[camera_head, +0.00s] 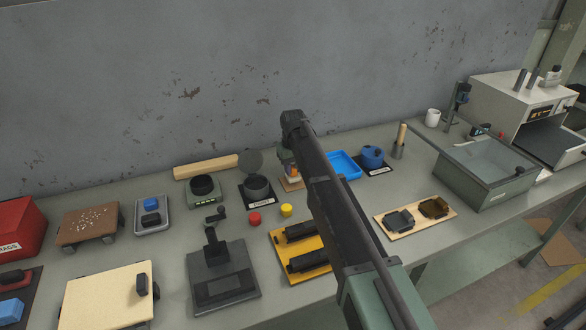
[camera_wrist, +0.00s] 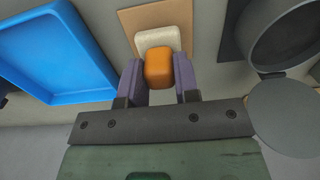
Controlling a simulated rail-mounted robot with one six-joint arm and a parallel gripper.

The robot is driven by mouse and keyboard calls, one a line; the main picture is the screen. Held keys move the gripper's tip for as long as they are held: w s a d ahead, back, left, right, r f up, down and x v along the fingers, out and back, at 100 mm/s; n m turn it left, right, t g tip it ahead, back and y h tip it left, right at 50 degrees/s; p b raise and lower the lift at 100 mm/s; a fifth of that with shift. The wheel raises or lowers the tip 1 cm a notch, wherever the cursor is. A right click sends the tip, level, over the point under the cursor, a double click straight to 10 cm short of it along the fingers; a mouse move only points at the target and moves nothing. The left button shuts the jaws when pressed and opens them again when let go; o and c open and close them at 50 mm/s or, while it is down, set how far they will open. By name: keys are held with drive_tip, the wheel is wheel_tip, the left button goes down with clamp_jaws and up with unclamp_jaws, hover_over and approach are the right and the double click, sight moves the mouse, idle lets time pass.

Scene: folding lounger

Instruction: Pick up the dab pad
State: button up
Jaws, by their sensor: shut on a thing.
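The dab pad shows in the wrist view as a rounded orange grip (camera_wrist: 159,70) on a cream pad (camera_wrist: 157,38). It is over a small tan board (camera_wrist: 187,18); I cannot tell whether it still touches the board. My gripper (camera_wrist: 159,82) has its two purple-grey fingers shut on the orange grip, one on each side. In the head view my gripper (camera_head: 291,168) is low over the board (camera_head: 291,185) near the back of the bench, partly hidden by my arm. A little orange shows between its fingers there.
A blue tray (camera_head: 344,165) and a dark round pot (camera_head: 257,188) with a raised grey disc (camera_head: 249,163) flank the board closely. Red (camera_head: 254,219) and yellow (camera_head: 286,210) pots and a yellow holder (camera_head: 283,268) stand nearer the front. A wooden bar (camera_head: 205,167) lies by the wall.

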sight(293, 166)
wheel_tip(293, 166, up, 18)
drive_tip(key=p, duration=1.7)
drive_tip(key=shift+r, duration=0.25)
drive_tip(key=shift+o, duration=1.4)
drive_tip(key=shift+c, duration=1.1)
